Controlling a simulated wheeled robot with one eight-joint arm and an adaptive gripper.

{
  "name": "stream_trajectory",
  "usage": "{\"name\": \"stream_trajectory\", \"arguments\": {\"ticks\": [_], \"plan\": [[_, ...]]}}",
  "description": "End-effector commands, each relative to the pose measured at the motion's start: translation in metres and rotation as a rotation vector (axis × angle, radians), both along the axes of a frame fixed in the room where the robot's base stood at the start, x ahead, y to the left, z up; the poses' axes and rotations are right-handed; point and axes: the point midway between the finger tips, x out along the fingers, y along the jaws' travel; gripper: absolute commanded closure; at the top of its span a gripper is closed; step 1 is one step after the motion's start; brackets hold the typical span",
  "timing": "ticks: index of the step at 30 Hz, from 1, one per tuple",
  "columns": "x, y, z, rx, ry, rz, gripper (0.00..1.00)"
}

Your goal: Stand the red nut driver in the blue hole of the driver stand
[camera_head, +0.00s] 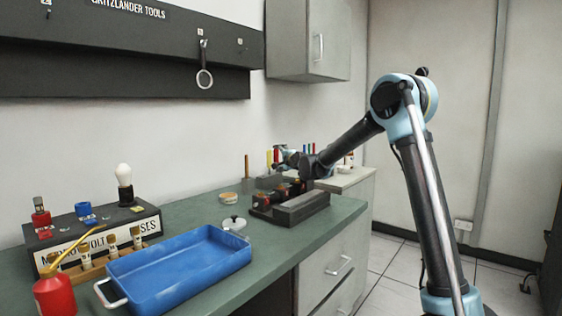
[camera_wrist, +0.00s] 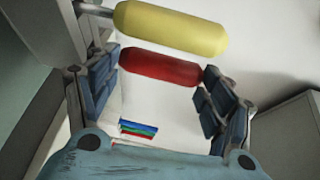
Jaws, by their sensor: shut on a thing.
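In the wrist view the red nut driver's handle (camera_wrist: 160,68) lies crosswise between the two finger pads of my gripper (camera_wrist: 158,72), which is shut on it. A yellow handle (camera_wrist: 172,28) with a metal shaft lies just beyond, close to the red one.
A dark vise-like block (camera_head: 303,207) stands in front of my gripper. A blue tray (camera_head: 180,270), a fuse block (camera_head: 90,236) and a red oil can (camera_head: 54,294) are at the near left. A wall cabinet (camera_head: 308,40) hangs above.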

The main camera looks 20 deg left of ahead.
Motion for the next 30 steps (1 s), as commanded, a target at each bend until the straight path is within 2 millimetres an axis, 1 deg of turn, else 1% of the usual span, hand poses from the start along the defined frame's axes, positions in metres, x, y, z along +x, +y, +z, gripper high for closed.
{"name": "stream_trajectory", "arguments": {"ticks": [2,3,6,16,17,26,30], "plan": [[0.0,0.0,0.0,0.0,0.0,0.0,0.54],[0.0,0.0,0.0001,0.0,0.0,0.0,0.23],[0.0,0.0,0.0001,0.0,0.0,0.0,0.02],[0.0001,-0.0001,0.0001,0.0,0.0,0.0,0.02],[0.0001,0.0,0.0,0.0,0.0,0.0,0.0],[0.0001,-0.0001,0.0001,0.0,0.0,0.0,0.0],[0.0,-0.0001,0.0043,0.0,0.0,0.0,0.0]]}}
